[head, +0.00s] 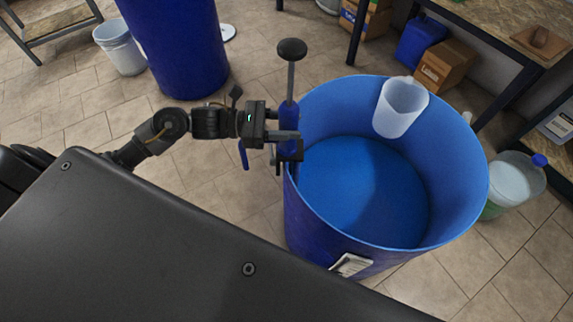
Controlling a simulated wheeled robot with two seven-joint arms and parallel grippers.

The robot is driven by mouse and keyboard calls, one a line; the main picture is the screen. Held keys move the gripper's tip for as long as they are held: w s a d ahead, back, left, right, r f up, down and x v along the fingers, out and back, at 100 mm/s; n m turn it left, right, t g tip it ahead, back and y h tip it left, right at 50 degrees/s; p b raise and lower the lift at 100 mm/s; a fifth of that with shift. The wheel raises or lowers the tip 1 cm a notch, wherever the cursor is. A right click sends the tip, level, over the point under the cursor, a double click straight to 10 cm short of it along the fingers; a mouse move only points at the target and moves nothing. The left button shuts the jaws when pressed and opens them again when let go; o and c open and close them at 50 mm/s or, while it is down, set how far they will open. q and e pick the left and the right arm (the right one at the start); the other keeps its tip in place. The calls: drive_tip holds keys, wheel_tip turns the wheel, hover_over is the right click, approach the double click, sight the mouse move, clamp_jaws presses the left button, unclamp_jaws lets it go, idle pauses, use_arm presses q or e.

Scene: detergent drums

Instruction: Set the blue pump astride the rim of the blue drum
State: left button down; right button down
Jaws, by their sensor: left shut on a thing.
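The open blue drum (330,240) stands on the floor right of centre, with blue contents inside. The blue pump (289,113) is upright at the drum's left rim, with a black knob (291,48) on a rod above its blue body. A blue spout (243,155) hangs on its left, outside the drum. My left gripper (287,141) reaches in from the left and is shut on the pump's body. The fingers hide the pump's lower part, and a dark piece shows beside the rim below them. I cannot tell whether the pump straddles or touches the rim. My right gripper is not in view.
A translucent jug (400,108) hangs inside the drum's far rim. A second blue drum (178,50) and a white bucket (120,48) stand behind on the left. A clear container (510,185) with a blue cap stands close to the drum's right. Tiled floor is free left of the drum.

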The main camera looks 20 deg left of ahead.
use_arm(q)
drive_tip(key=shift+r+p, duration=0.5)
drive_tip(key=shift+r, duration=0.85)
wheel_tip(320, 180, up, 72)
drive_tip(key=p, duration=2.3)
drive_tip(key=shift+r, duration=0.25)
drive_tip(key=shift+a, duration=0.1)
drive_tip(key=shift+f, duration=0.15)
